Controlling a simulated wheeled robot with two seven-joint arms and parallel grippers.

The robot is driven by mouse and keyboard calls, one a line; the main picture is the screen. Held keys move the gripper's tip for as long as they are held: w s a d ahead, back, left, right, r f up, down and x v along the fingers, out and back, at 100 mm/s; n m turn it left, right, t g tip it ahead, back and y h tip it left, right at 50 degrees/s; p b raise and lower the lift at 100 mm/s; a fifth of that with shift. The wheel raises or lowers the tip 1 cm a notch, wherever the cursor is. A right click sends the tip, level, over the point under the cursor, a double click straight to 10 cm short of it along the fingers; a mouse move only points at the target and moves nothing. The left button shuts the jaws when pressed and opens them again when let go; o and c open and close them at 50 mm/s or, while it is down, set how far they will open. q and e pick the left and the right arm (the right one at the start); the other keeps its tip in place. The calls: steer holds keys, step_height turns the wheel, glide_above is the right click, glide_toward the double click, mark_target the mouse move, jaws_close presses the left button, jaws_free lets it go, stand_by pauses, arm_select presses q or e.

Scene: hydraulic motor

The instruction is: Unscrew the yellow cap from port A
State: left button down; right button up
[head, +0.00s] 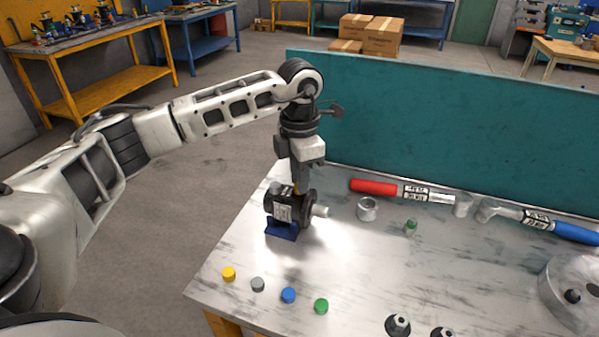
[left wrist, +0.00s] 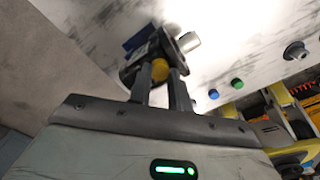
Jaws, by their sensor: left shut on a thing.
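The dark hydraulic motor (head: 283,209) sits on a blue base (head: 282,230) near the left edge of the workbench, its light shaft pointing right. My left gripper (head: 297,184) comes down onto the motor's top from above. In the left wrist view, its two fingers (left wrist: 160,76) are shut on a yellow cap (left wrist: 160,69) against the motor body (left wrist: 143,58). In the head view the cap is mostly hidden by the gripper and only a little yellow shows. I cannot tell how far the cap is turned. My right gripper is not in view.
Loose yellow (head: 229,274), grey (head: 257,284), blue (head: 288,295) and green (head: 321,306) caps lie near the bench's front edge. A metal ring (head: 367,208), a small green-topped part (head: 411,227), and red-handled (head: 373,187) and blue-handled (head: 562,230) tools lie right of the motor.

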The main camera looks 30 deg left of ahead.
arm_select(q)
steer(key=c, duration=1.5)
jaws_free()
steer(key=m+b, duration=0.1)
steer(key=m, duration=0.6)
steer(key=shift+m, duration=0.4)
steer(key=m, duration=0.2)
steer(key=shift+m+b, duration=0.3)
steer(key=shift+b, duration=0.05)
